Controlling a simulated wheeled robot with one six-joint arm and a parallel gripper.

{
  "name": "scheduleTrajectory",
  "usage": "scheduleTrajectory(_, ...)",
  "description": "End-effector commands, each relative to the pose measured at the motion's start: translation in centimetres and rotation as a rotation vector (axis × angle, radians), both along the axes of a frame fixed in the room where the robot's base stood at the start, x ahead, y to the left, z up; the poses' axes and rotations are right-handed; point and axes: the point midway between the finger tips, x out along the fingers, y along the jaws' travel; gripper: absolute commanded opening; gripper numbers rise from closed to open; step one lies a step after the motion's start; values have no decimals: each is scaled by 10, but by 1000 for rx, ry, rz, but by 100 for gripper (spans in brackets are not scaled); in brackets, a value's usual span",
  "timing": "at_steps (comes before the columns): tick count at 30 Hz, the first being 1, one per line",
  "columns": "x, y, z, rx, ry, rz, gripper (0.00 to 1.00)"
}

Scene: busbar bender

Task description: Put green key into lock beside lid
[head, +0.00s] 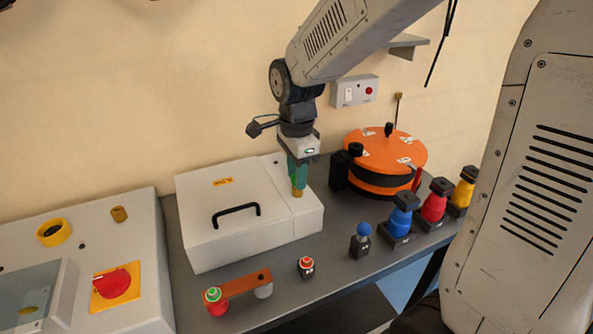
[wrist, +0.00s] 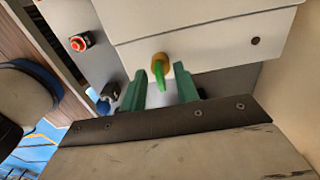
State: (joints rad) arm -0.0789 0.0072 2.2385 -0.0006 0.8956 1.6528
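The white box (head: 195,235) has a lid with a black handle (head: 236,210) and a narrow panel on its right side. A brass lock cylinder (head: 297,192) is at the front of that panel, and it also shows in the wrist view (wrist: 153,64). The bright green key (wrist: 163,83) has one end at the brass cylinder; how deep it sits is not clear. My gripper (head: 298,176) is right above the lock, with its green fingers pointing down. In the wrist view, its fingers (wrist: 163,92) are apart on either side of the key, with visible gaps.
An orange-topped round drum (head: 388,150) stands close on the right. Blue (head: 401,215), red (head: 434,200) and yellow (head: 464,188) insulators line the bench edge. A red button (head: 306,265) and a copper bar (head: 243,283) are in front. A control console (head: 140,255) is left.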

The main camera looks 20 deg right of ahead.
Motion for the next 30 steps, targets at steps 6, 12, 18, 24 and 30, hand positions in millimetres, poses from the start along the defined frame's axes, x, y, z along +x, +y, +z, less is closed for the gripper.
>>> scheduleTrajectory(6,0,0,1,0,-1,0,31)
scheduleTrajectory(12,1,0,24,0,-5,0,31)
scheduleTrajectory(18,1,0,58,0,-4,0,31)
scheduleTrajectory(24,0,0,76,0,-1,0,31)
scheduleTrajectory(30,0,0,78,0,0,0,31)
